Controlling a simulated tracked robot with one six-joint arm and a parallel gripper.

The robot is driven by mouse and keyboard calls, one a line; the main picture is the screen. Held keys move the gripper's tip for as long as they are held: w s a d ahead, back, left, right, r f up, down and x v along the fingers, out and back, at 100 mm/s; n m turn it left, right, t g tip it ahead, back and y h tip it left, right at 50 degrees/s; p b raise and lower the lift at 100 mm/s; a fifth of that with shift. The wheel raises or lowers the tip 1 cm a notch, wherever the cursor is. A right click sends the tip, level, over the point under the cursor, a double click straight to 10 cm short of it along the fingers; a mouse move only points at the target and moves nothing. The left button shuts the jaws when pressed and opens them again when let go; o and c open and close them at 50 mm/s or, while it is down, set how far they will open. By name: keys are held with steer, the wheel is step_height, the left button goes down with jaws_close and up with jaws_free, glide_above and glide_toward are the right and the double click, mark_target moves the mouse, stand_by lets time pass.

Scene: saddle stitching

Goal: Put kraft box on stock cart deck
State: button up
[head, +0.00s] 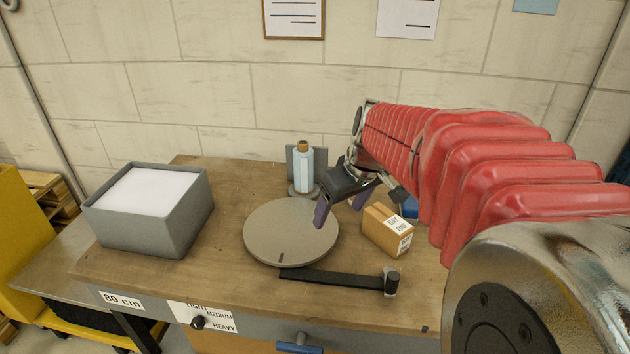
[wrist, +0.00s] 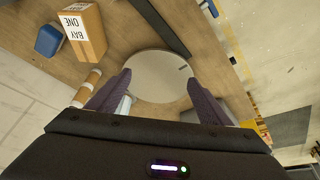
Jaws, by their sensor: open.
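The kraft box (head: 387,230) is a small brown carton with a white label, standing on the wooden bench right of the round grey disc. In the wrist view the box (wrist: 91,40) is at the upper left, its label reading BAY ONE. My gripper (head: 342,204) is open and empty above the disc, left of the box and apart from it. In the wrist view its purple fingers (wrist: 155,97) are spread with the disc between them.
The round disc (head: 290,230) fills mid-bench, with a dark bar (head: 335,280) in front. A grey bin (head: 150,240) of white sheets stands left. A pale bottle (head: 303,172) stands behind the disc. A blue item (head: 410,207) is behind the box. Bench (head: 225,275) is clear between bin and disc.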

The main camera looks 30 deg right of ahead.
steer(key=w+d+f, duration=0.2)
steer(key=d, duration=0.3)
steer(key=w+d+f, duration=0.2)
steer(key=d, duration=0.4)
glide_toward(389, 218)
steer(key=shift+w+d+f+n+y, duration=0.1)
steer(key=shift+d+f+n+y, duration=0.2)
steer(key=shift+f+n, duration=0.1)
steer(key=shift+f, duration=0.1)
steer(key=x, duration=0.8)
steer(key=shift+w+f, duration=0.15)
steer(key=shift+w, duration=0.05)
steer(key=shift+f, duration=0.15)
steer(key=shift+x, duration=2.5)
steer(key=shift+a+f, duration=0.1)
steer(key=shift+f, duration=0.1)
